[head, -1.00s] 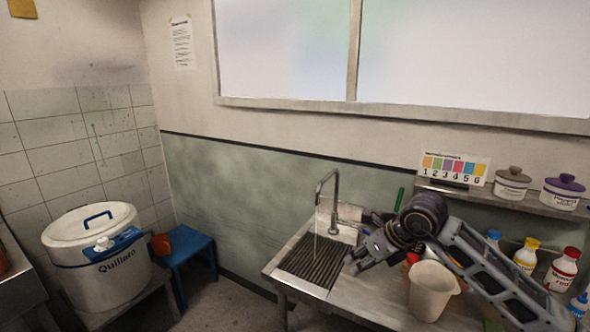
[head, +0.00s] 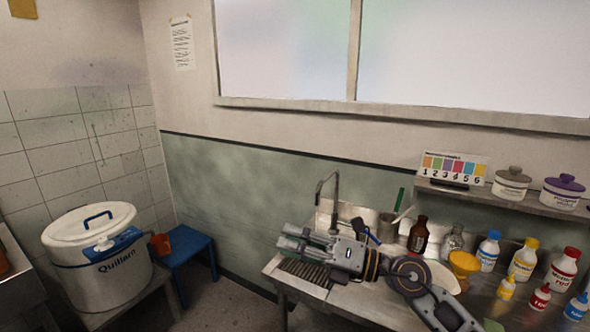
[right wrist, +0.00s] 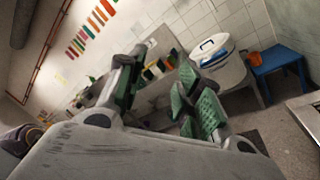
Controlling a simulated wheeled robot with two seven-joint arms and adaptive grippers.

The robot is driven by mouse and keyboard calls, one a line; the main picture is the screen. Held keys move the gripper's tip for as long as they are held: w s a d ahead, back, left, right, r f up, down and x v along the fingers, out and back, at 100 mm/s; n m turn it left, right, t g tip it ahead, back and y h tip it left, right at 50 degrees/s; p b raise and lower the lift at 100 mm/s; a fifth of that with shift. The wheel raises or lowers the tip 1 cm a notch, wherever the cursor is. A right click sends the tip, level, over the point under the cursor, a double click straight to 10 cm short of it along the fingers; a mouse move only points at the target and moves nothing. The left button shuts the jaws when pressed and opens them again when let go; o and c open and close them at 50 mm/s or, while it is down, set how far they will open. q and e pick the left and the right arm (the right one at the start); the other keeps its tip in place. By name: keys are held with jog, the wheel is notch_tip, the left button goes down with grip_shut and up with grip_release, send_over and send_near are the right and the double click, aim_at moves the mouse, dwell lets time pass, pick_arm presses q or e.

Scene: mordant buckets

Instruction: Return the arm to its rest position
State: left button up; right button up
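My right arm (head: 408,276) reaches in from the lower right in the head view, over the counter. My right gripper (head: 283,236) points left above the sink and is empty. In the right wrist view, the green-padded fingers (right wrist: 160,95) stand wide apart with nothing between them. My left arm and gripper are not in view. The arm hides part of the sink's drain grid (head: 305,270) and part of a pale bucket (head: 442,277) on the counter.
A faucet (head: 336,190) rises just behind the gripper. A brown bottle (head: 418,236), a yellow cup (head: 463,265) and several capped bottles stand along the counter's back and right. A shelf (head: 470,192) holds lidded jars. A white drum (head: 100,265) and blue stool (head: 190,250) stand left.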

jog(key=w+d+r+m+t, duration=0.35)
jog(key=d+m+t, duration=0.25)
jog(key=m+t, duration=0.45)
jog(key=w+d+f+m+t+h, duration=0.25)
jog(key=d+m+t+h, duration=0.45)
jog(key=m+h, duration=0.5)
jog(key=s+d+f+m+g+h, duration=0.2)
jog(key=d+f+m+g+h, duration=0.3)
jog(key=f, duration=0.4)
jog(key=s+d+f+m+g+h, duration=0.1)
jog(key=d+f+m+g+h, duration=0.2)
jog(key=d+f+m, duration=0.5)
jog(key=s+a+f+m+g+y, duration=0.1)
jog(key=s+a+f+g, duration=0.1)
jog(key=s+f+g, duration=0.65)
jog(key=s+a+f+m+g+y, duration=0.15)
jog(key=s+f+g, duration=0.25)
jog(key=s+f, duration=0.9)
notch_tip(320, 180, down, 32)
jog(key=s+f, duration=0.1)
jog(key=s, duration=0.1)
jog(key=s+d+f+g, duration=0.1)
jog(key=s+d+f, duration=0.2)
jog(key=s+f, duration=0.6)
jog(key=s+d+f+n, duration=0.1)
jog(key=s+d+f, duration=0.2)
jog(key=s+f, duration=0.7)
jog(key=s+h, duration=0.1)
jog(key=s, duration=0.2)
jog(key=shift+g, duration=0.4)
